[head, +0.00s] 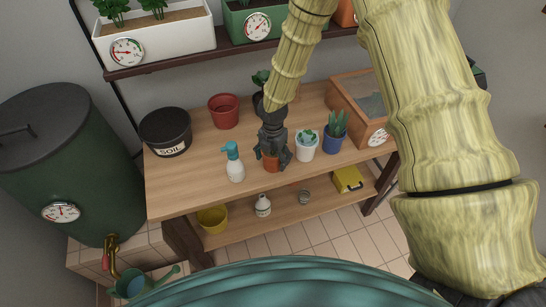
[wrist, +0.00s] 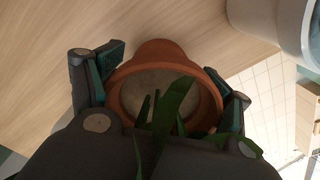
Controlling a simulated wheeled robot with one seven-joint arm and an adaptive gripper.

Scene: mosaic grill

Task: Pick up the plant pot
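A terracotta plant pot (wrist: 212,83) with soil and long green leaves (wrist: 178,105) sits between the two fingers of my gripper (wrist: 172,82) in the wrist view. A finger pad lies close against its rim on each side; I cannot tell whether they press on it. My palm covers the near part of the pot. In the head view my gripper (head: 272,150) points down at the workbench, with the lower part of the orange pot (head: 271,164) showing between the fingers. The pot appears to stand on the bench top near its front edge.
On the wooden bench (head: 195,170), a spray bottle (head: 234,165) stands left of the pot. A white pot (head: 306,146) and a blue pot (head: 335,131) with plants stand close on the right. Farther back are a red pot (head: 223,110), a soil bucket (head: 166,133) and a wooden planter box (head: 345,108).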

